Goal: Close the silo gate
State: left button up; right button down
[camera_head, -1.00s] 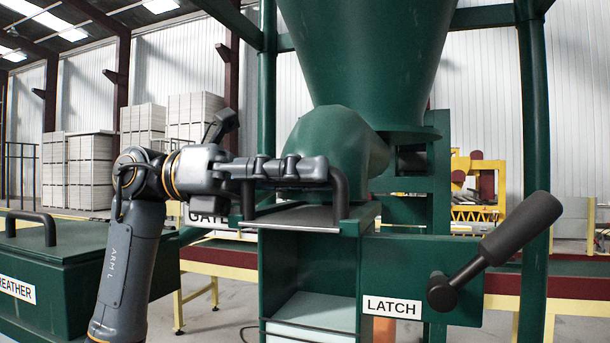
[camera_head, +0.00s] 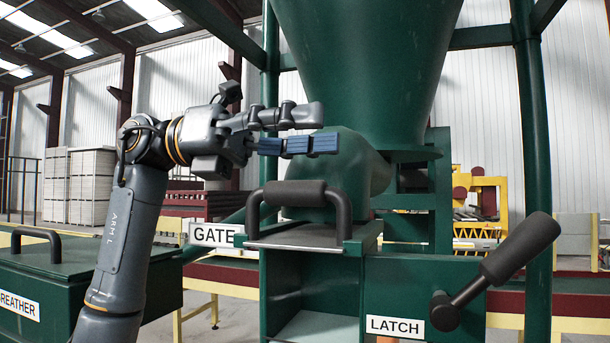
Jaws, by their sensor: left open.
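The silo gate is a flat metal plate (camera_head: 300,238) with a black bar handle (camera_head: 298,192) on top, at the top of a green box below the green silo (camera_head: 355,60). A white GATE label (camera_head: 213,235) is at its left. The plate covers the top of the box at the front. My left gripper (camera_head: 315,130) is open and empty, above and apart from the handle. Blue pads show on its lower finger. A black latch lever (camera_head: 505,265) is tilted up to the right, beside the LATCH label (camera_head: 395,326). My right gripper is not in view.
A green box with a black handle (camera_head: 35,238) and a BREATHER label (camera_head: 20,305) stands at the left. Green frame posts (camera_head: 535,150) rise beside the silo. Stacked boards and yellow machinery are farther back.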

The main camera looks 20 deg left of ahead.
pick_arm(q)
jog(key=shift+r, duration=1.75)
jog(key=shift+f, duration=0.1)
